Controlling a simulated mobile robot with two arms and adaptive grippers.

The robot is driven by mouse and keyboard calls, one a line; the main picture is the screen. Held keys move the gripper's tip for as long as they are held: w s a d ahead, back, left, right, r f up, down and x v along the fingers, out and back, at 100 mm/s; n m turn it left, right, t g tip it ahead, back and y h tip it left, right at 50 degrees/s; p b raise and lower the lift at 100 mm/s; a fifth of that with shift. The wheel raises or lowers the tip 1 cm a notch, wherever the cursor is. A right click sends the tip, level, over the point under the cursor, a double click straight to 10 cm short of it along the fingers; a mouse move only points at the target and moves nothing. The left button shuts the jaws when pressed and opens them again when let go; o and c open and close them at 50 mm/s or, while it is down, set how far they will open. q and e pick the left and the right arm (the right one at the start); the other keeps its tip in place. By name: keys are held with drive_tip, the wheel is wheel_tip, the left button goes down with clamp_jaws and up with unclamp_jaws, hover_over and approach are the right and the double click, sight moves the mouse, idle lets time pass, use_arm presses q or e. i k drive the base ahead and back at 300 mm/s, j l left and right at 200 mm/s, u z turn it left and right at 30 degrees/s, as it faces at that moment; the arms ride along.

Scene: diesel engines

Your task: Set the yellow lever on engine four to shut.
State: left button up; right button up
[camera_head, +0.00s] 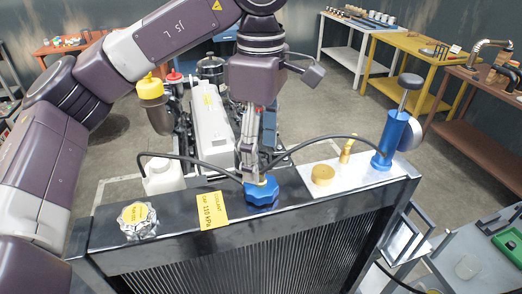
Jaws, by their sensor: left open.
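My left gripper (250,168) points down from its arm, open, just above a blue lobed cap (261,193) on the radiator top. A black hose runs by the fingertips; I cannot tell whether they touch the cap or hose. A small upright yellow piece (347,149) stands on the white plate right of the gripper, apart from it. It may be the yellow lever, but it is too small to tell its position. The engine (210,115) lies behind the radiator, partly hidden by my arm; no engine number is readable. My right gripper is not in view.
The radiator top (165,247) carries a silver cap (138,218), a yellow label (212,210), a brass cap (322,175) and a blue hand pump (392,135). A grey cart (475,255) stands right. Benches line the back; open floor lies between.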

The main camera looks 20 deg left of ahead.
sight(347, 148)
drive_tip(key=k+l, duration=0.2)
drive_tip(key=k, duration=0.3)
drive_tip(key=k+l, duration=0.2)
drive_tip(key=k, duration=0.25)
